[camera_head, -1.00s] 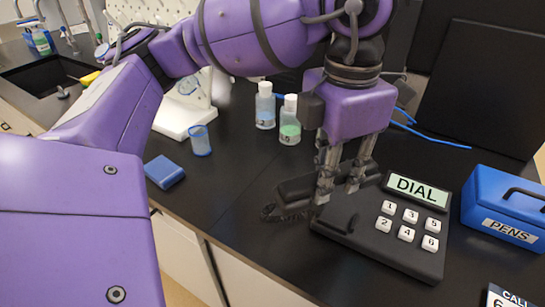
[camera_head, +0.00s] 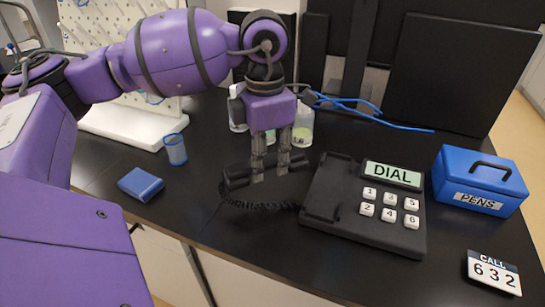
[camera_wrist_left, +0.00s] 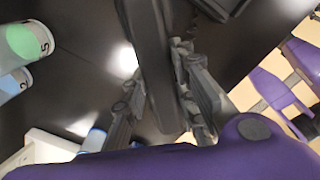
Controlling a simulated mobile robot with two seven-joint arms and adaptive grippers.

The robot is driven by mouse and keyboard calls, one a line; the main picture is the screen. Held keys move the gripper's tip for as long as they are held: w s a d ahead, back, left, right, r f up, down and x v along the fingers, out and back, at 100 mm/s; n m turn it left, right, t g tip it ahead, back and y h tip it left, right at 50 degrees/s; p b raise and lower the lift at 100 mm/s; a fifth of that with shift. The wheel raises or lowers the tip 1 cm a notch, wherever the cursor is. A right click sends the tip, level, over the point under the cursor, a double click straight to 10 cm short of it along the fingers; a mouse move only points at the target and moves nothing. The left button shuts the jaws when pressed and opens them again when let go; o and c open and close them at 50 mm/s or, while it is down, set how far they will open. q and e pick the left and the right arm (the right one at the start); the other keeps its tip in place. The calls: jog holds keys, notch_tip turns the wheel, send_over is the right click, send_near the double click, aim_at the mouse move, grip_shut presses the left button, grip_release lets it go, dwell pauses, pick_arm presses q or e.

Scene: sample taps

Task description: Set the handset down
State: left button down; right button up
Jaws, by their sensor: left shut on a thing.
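The black handset (camera_head: 238,177) is held in my left gripper (camera_head: 270,172), low over the counter to the left of the phone base. Whether it touches the counter I cannot tell. In the left wrist view the handset (camera_wrist_left: 148,45) runs between the two fingers, partly hidden by them. A coiled black cord (camera_head: 262,204) hangs along its near side toward the base. The black phone base (camera_head: 332,214) has a DIAL screen (camera_head: 392,174) and numbered white keys; its left cradle part is bare. My right gripper is not in view.
A blue PENS box (camera_head: 480,183) and a CALL 632 card (camera_head: 494,272) stand right of the phone. Behind the gripper are bottles (camera_head: 303,125). A blue cup (camera_head: 175,149) and a blue block (camera_head: 140,184) are to the left. The counter's front edge is near.

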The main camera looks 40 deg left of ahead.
aim_at(264, 186)
pick_arm(q)
jog(key=f, duration=0.1)
jog(key=w+a+f, duration=0.1)
jog(key=shift+w+a+f, duration=0.3)
jog(key=shift+a+f, duration=0.1)
jog(key=shift+w+a+f, duration=0.1)
jog(key=shift+f, duration=0.8)
jog(key=shift+w+a+f, duration=0.1)
jog(key=shift+f, duration=0.8)
jog(key=shift+f, duration=0.25)
jog(key=c, duration=1.4)
grip_release()
jog(key=shift+c, duration=0.2)
jog(key=shift+r, duration=0.1)
notch_tip(264, 186, up, 12)
jog(key=shift+r, duration=0.15)
